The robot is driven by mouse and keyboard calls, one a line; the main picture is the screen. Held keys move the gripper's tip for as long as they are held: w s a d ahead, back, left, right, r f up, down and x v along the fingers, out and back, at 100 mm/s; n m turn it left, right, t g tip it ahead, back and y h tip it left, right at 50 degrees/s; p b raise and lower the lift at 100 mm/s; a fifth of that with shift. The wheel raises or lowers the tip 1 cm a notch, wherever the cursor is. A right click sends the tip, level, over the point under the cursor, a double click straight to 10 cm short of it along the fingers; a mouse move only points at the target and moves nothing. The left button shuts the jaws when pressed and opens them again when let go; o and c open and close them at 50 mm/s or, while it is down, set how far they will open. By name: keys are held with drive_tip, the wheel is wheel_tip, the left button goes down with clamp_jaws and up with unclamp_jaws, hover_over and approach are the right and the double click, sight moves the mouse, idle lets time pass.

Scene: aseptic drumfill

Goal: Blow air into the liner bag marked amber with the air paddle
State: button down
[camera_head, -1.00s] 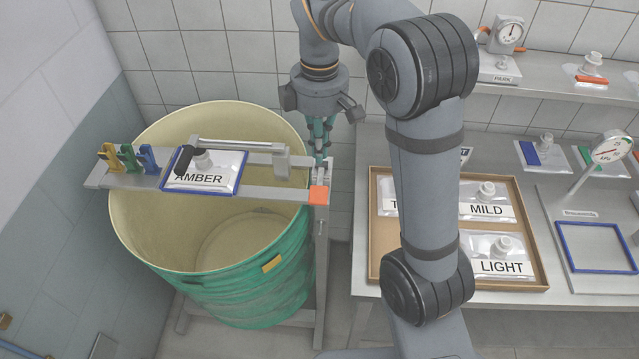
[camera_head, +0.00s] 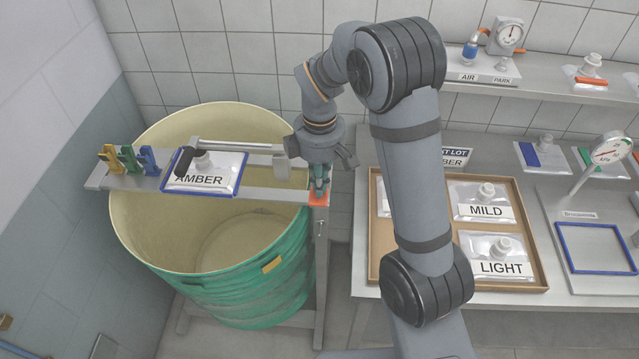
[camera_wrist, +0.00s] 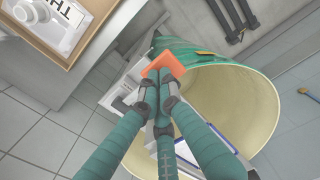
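The liner bag marked AMBER (camera_head: 203,178) lies flat in a blue frame on the metal bridge across the drum, with a capped spout and a metal arm above it. An orange square paddle (camera_head: 318,199) sits at the right end of the bridge; it also shows in the wrist view (camera_wrist: 164,66). My gripper (camera_head: 319,186) points down right at this paddle. In the wrist view its green fingertips (camera_wrist: 158,97) are drawn close together with nothing visible between them. I cannot tell whether they touch the paddle.
The green drum (camera_head: 240,285) stands open below the bridge. Yellow, green and blue clips (camera_head: 128,160) stand on the bridge's left end. A brown tray (camera_head: 374,272) with labelled bags is on the right table.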

sight(319, 200)
drive_tip(key=f+b, duration=0.5)
drive_tip(key=shift+s, duration=0.35)
drive_tip(key=shift+s+r, duration=0.15)
drive_tip(key=shift+r, duration=0.05)
drive_tip(key=shift+r+p, duration=0.3)
drive_tip(key=shift+p, duration=0.1)
drive_tip(key=s+r+p, duration=0.1)
drive_tip(key=s+r, duration=0.4)
drive_tip(key=r, duration=0.7)
drive_tip(key=shift+s+a+p, duration=0.3)
drive_tip(key=shift+s+a, duration=0.05)
drive_tip(key=shift+a, duration=0.05)
